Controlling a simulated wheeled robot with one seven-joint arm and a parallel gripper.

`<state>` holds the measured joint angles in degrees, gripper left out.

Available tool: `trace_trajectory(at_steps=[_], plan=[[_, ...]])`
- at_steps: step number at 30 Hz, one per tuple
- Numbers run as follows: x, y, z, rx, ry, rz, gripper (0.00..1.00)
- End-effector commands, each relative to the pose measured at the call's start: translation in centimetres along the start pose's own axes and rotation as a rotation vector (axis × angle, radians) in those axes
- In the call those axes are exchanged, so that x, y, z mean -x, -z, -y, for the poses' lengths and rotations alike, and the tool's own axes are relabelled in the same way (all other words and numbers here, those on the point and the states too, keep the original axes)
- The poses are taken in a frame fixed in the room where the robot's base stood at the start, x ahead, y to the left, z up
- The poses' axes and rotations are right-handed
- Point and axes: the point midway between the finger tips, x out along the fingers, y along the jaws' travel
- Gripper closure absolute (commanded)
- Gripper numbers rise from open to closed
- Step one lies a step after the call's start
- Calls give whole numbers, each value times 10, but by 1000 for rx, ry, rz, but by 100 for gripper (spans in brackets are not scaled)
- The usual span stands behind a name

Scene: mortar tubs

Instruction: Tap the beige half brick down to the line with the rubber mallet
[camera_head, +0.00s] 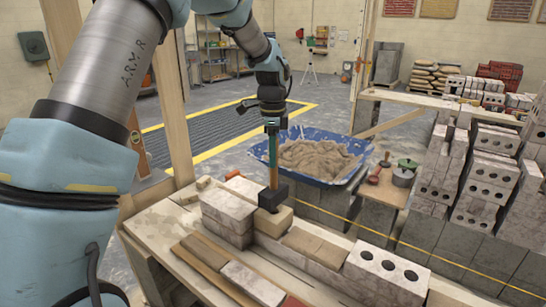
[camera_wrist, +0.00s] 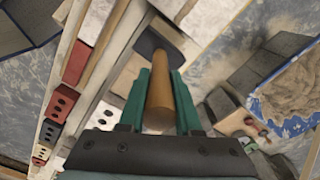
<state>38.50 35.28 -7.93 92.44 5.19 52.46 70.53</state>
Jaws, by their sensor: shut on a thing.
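My gripper (camera_head: 272,158) is shut on the wooden handle of the rubber mallet (camera_head: 272,196), which hangs upright with its black head down. In the wrist view the handle (camera_wrist: 160,98) lies between the green fingers, and the black head is beyond them. The beige half brick (camera_head: 272,223) sits in the wall course directly below the head, beside a pale grey brick stack (camera_head: 228,212). The head looks on or just above its top; I cannot tell if they touch. A yellow line (camera_head: 372,229) runs along the wall; the mallet and brick hide part of it.
A beige brick (camera_head: 316,247) and a holed pale brick (camera_head: 386,274) stand to the right along the wall. A blue tub of mortar (camera_head: 316,155) is behind. Tall brick stacks (camera_head: 484,178) stand right.

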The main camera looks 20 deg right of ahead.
Motion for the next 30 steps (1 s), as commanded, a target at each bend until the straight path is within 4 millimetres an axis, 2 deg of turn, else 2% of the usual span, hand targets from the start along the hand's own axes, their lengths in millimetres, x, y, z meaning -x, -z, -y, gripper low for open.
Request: trace_trajectory(at_steps=[4,8,9,13,19,30], plan=[[-16,0,0,0,-1,0,100],[-47,0,0,0,-2,1,100],[-36,0,0,0,3,0,100],[-26,0,0,0,2,0,100],[5,0,0,1,1,0,100],[6,0,0,1,-1,0,100]])
